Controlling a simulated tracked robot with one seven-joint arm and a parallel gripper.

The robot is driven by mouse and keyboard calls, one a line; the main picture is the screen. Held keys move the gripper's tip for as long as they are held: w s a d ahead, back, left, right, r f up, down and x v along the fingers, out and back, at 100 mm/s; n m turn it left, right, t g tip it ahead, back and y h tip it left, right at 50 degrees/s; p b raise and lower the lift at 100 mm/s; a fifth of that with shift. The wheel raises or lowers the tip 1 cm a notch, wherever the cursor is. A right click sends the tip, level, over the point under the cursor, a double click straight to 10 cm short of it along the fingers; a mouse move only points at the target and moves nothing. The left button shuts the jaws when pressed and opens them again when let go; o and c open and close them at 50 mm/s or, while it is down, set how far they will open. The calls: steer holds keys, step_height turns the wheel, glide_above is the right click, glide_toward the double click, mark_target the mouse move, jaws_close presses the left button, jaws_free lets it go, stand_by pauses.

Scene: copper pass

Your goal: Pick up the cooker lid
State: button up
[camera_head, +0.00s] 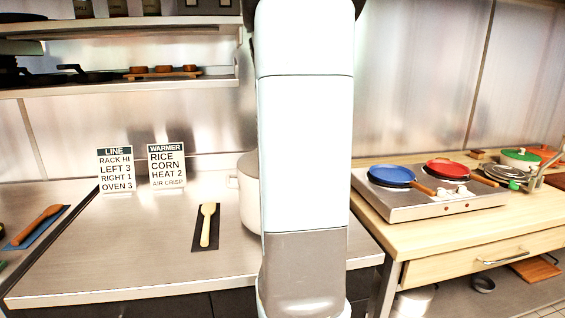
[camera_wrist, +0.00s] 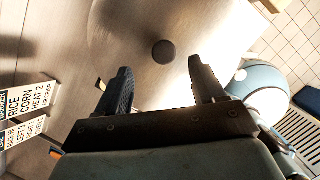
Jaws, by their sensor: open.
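The cooker (camera_head: 247,200) is a pale, round pot on the steel counter in the head view. My arm hides most of it, including its lid. In the wrist view the cooker lid (camera_wrist: 120,30) is a large, pale metallic disc with a round dark knob (camera_wrist: 163,52) at its middle. My gripper (camera_wrist: 160,82) is open and empty. Its two dark fingers point toward the lid, and the knob shows just past the fingertips, between their lines. I cannot tell how far the fingertips are from the knob.
A spoon on a dark mat (camera_head: 198,236) lies left of the cooker. Two sign cards (camera_head: 115,170) stand behind it. A hob (camera_head: 430,203) with blue and red pans stands on the wooden counter at right. A shelf (camera_head: 130,86) hangs above left.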

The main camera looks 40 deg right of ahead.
steer(key=x, duration=0.3)
steer(key=shift+s+x, duration=0.2)
steer(key=shift+x, duration=2.4)
steer(key=shift+a, duration=0.15)
steer(key=shift+c, duration=0.3)
jaws_close()
